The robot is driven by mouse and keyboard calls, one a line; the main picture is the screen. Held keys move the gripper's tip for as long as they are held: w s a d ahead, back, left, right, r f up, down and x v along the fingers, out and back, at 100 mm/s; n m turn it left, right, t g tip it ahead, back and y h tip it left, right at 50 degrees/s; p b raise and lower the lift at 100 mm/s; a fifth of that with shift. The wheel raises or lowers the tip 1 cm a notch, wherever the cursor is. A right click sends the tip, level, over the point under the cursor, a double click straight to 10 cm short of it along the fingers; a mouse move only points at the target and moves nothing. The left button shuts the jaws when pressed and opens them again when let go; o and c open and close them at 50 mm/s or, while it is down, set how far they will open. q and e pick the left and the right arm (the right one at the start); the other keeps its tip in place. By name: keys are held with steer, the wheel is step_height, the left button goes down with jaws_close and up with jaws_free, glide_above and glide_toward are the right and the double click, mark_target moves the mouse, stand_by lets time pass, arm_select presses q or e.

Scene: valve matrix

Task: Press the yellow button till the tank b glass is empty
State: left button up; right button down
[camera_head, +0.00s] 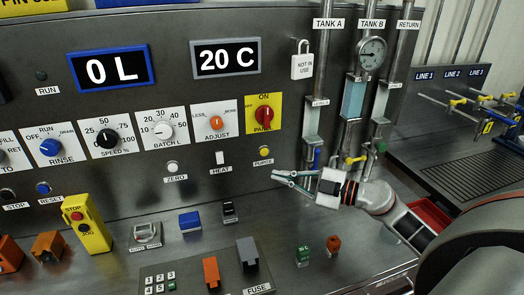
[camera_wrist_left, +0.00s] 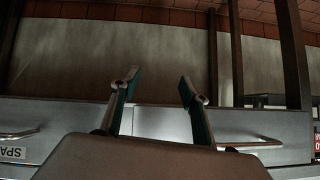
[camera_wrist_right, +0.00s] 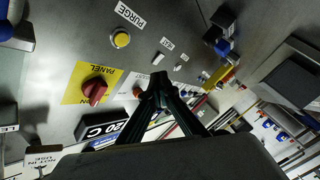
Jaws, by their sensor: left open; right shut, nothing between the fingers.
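The yellow button (camera_head: 264,151), labelled PURGE, is on the upright panel right of the HEAT switch. It also shows in the right wrist view (camera_wrist_right: 121,39). The tank b glass (camera_head: 353,98) is on the pipe below the round gauge and shows light blue liquid. My right gripper (camera_head: 278,177) is shut and empty, its tips pointing left, a little below and right of the button in the picture. It looks apart from the button; the right wrist view shows its shut tips (camera_wrist_right: 160,84) clear of it. My left gripper (camera_wrist_left: 156,84) is open and empty, facing a drawer front and wall.
The red PANEL knob (camera_head: 264,114) on a yellow plate is just above the button. A yellow-handled valve (camera_head: 356,160) and pipes stand right of it. A yellow jog box (camera_head: 86,224) and several small switches sit on the bench below. The display (camera_head: 110,70) reads 0 L.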

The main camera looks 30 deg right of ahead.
mark_target(264, 152)
arm_select(q)
steer(key=w+d+b, duration=0.1)
steer(key=d+b, duration=0.1)
steer(key=b, duration=0.1)
steer(key=shift+w+t+h, duration=0.3)
steer(key=shift+h, duration=0.1)
arm_select(e)
steer(key=w+d, duration=0.2)
steer(key=w, duration=0.6)
steer(key=shift+w, duration=0.35)
arm_select(q)
steer(key=shift+s+f, duration=0.15)
steer(key=shift+f, duration=0.15)
steer(key=shift+r, duration=0.25)
steer(key=shift+r, duration=0.1)
arm_select(e)
steer(key=shift+w, duration=0.1)
arm_select(q)
steer(key=shift+r+p, duration=0.2)
steer(key=shift+p, duration=0.1)
arm_select(e)
steer(key=shift+w+d, duration=0.15)
steer(key=shift+w, duration=0.15)
